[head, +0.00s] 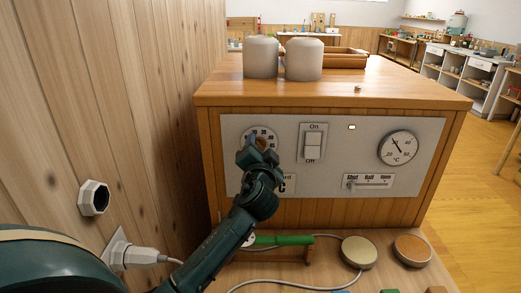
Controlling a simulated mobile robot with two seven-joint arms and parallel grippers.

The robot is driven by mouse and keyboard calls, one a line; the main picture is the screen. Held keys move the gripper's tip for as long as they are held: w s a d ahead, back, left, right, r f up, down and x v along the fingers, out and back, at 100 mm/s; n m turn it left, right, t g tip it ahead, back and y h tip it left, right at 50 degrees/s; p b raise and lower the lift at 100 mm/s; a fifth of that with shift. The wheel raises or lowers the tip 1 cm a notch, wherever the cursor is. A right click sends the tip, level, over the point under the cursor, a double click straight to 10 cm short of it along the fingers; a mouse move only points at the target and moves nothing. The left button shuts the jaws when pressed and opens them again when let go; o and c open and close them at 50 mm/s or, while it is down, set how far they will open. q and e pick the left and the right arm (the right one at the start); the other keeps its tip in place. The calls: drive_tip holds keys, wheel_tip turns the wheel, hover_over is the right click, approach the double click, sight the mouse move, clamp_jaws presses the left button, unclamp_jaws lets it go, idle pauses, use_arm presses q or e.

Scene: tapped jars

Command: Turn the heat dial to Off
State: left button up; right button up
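A round dial (264,131) with numbers around its face is on the left of the grey panel, the likely heat dial. My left gripper (259,147) is right in front of it and covers its middle and lower part. A small brownish piece shows between the fingertips, perhaps the dial's knob. I cannot tell whether the fingers touch or grip it. The dial's pointer and its Off mark are hidden. My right gripper is not in view.
Two pale jars (304,60) stand on the wooden box. A plug (140,257) and a green-handled tool (285,240) are below.

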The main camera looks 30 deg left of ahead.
use_arm(q)
drive_tip(key=c, duration=0.9)
drive_tip(key=shift+f+n+b, duration=0.2)
drive_tip(key=shift+n+b, duration=0.35)
drive_tip(key=shift+n, duration=0.05)
drive_tip(key=shift+c, duration=0.2)
drive_tip(key=shift+n+b, duration=0.3)
drive_tip(key=shift+n, duration=0.2)
drive_tip(key=shift+r+n, duration=0.25)
drive_tip(key=shift+n, duration=0.45)
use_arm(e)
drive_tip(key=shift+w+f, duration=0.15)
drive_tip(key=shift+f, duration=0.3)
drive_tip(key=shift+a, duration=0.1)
use_arm(q)
drive_tip(key=o, duration=1)
drive_tip(key=shift+c, duration=0.2)
